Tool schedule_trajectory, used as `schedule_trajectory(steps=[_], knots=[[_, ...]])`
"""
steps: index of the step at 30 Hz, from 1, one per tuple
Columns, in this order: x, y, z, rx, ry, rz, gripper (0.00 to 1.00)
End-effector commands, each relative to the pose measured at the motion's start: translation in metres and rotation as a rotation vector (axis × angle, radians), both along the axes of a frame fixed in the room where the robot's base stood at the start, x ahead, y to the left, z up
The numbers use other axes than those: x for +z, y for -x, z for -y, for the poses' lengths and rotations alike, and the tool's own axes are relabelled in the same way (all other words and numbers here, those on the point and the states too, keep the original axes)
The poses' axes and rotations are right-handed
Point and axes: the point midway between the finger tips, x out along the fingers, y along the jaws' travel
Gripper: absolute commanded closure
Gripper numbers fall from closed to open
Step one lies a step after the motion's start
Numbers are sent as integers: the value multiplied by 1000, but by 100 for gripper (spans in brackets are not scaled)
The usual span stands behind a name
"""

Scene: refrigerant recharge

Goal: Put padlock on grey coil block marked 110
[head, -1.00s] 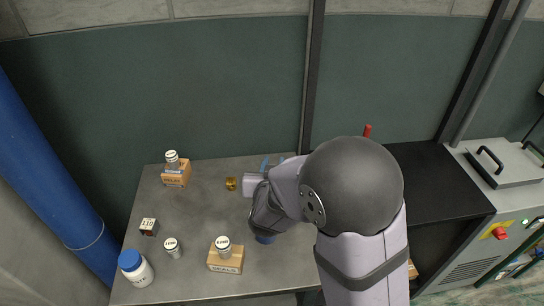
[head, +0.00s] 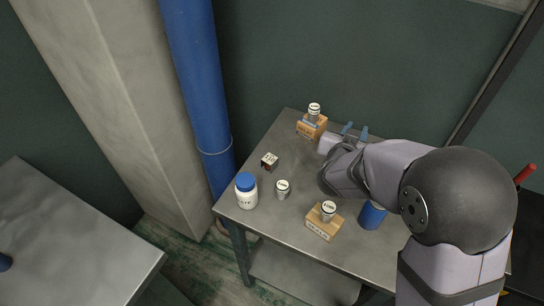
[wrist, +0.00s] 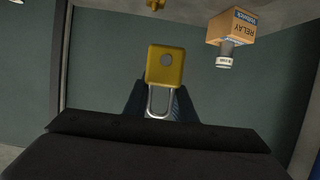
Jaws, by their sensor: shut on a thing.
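The yellow padlock (wrist: 166,65) is in my gripper (wrist: 160,103) in the wrist view. Its silver shackle lies between the two dark fingers, and its body points away from the palm. In the head view my gripper (head: 355,132) is over the back right part of the metal table, with bluish fingers showing; the padlock is hidden there. The small coil block (head: 269,162), dark with a pale printed face, stands on the table's left part, to the left of my gripper and apart from it.
Relay boxes with small canisters on top stand at the back (head: 311,129) and front (head: 323,225). A loose canister (head: 283,190), a white bottle (head: 246,193) and a blue can (head: 372,215) stand around the block. A brass piece (wrist: 155,4) shows in the wrist view. A blue pipe (head: 203,90) rises behind.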

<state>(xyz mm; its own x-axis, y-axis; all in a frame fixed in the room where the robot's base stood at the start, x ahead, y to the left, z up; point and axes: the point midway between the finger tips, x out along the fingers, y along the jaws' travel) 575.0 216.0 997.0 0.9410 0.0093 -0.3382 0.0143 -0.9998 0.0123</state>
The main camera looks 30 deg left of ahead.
Motion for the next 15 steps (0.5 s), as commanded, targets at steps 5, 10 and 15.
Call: schedule_trajectory(steps=[5,10,15], knots=[[7,8,-90,123,-2,0,100],[11,23,-157,214,-5,-2,100],[13,39,-201,278,-8,-4,100]])
